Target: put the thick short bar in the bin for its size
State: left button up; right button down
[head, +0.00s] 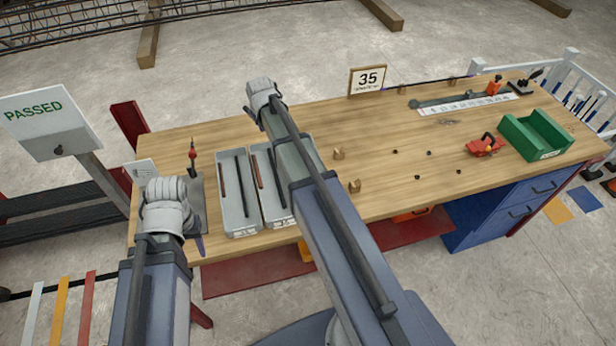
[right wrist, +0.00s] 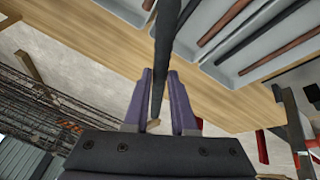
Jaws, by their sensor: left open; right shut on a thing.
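My right gripper (right wrist: 159,78) is shut on a dark, thick bar (right wrist: 166,35) in the right wrist view. The bar runs from between the purple fingers up past the top edge. Grey bins (head: 239,232) stand side by side at the table's left-front part, holding dark and rust-brown bars; they also show at upper right in the wrist view (right wrist: 228,72). In the head view my right arm crosses over the bins, and its fingers and bar are hidden. My left gripper (head: 199,244) is open at the table's left-front edge, left of the bins. Bin labels are too small to read.
The wooden table (head: 420,165) has open room at its middle. A green bin (head: 537,136), a red tool (head: 486,146) and a ruler strip (head: 465,107) lie to the right. A red-handled tool (head: 193,153) stands left of the bins.

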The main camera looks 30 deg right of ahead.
jog(key=s+d+f+m+g+h, duration=0.1)
jog(key=s+d+m, duration=0.1)
jog(key=s+d, duration=0.35)
jog(key=s+d+m+h, duration=0.1)
jog(key=s+d+m, duration=0.2)
jog(key=s, duration=0.5)
jog(key=f+b, duration=0.6)
jog(key=b, duration=0.1)
jog(key=shift+d+f, duration=0.2)
notch_tip(320, 180, down, 4)
jog(key=b, duration=0.3)
jog(key=shift+r+b, duration=0.2)
jog(key=shift+b, duration=0.15)
jog(key=shift+f, duration=0.15)
jog(key=shift+f+b, duration=0.35)
jog(key=shift+b, duration=0.15)
jog(key=shift+f, duration=0.15)
